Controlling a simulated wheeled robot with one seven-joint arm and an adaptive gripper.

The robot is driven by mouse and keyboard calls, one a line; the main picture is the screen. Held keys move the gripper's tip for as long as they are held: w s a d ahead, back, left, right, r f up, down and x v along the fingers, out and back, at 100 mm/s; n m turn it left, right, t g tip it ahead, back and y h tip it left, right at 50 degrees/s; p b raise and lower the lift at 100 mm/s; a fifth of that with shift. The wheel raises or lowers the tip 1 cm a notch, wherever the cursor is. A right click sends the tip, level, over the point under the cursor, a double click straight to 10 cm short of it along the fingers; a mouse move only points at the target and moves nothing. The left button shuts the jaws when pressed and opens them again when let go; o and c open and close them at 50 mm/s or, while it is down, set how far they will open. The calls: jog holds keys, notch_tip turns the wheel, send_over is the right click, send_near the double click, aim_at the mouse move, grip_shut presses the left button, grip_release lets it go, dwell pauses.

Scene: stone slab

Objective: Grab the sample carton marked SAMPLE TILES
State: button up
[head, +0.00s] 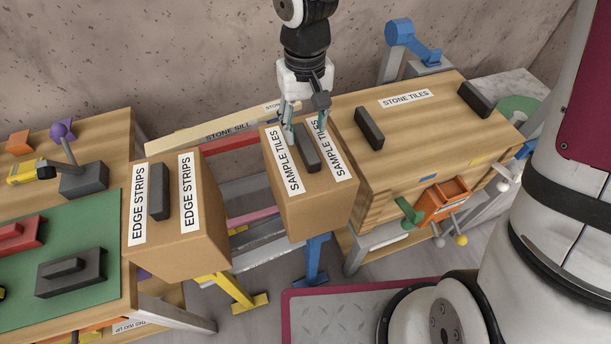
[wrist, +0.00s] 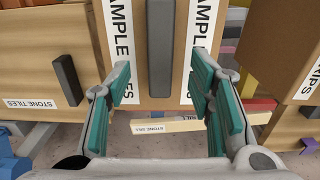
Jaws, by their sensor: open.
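The carton marked SAMPLE TILES (head: 307,206) is a brown box with two white labels and a dark bar handle (head: 306,148) on top. It stands in the middle of the head view, between two other boxes. My gripper (head: 305,122) is over the far end of its top, pointing down, with fingers apart on either side of the handle's line. In the wrist view, the open green-padded fingers (wrist: 166,90) frame the handle (wrist: 160,45), which shows between the two labels. Nothing is held. Whether the fingers touch the carton, I cannot tell.
A carton marked EDGE STRIPS (head: 178,240) stands to the left. A larger wooden crate marked STONE TILES (head: 400,140) stands close on the right. A pale STONE SILL strip (head: 180,138) lies behind. A workbench with a green mat (head: 95,225) is at far left.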

aim_at(305, 140)
jog(key=shift+s+f+p, duration=0.1)
jog(key=shift+f+p, duration=0.25)
jog(key=shift+f, duration=2.35)
grip_shut()
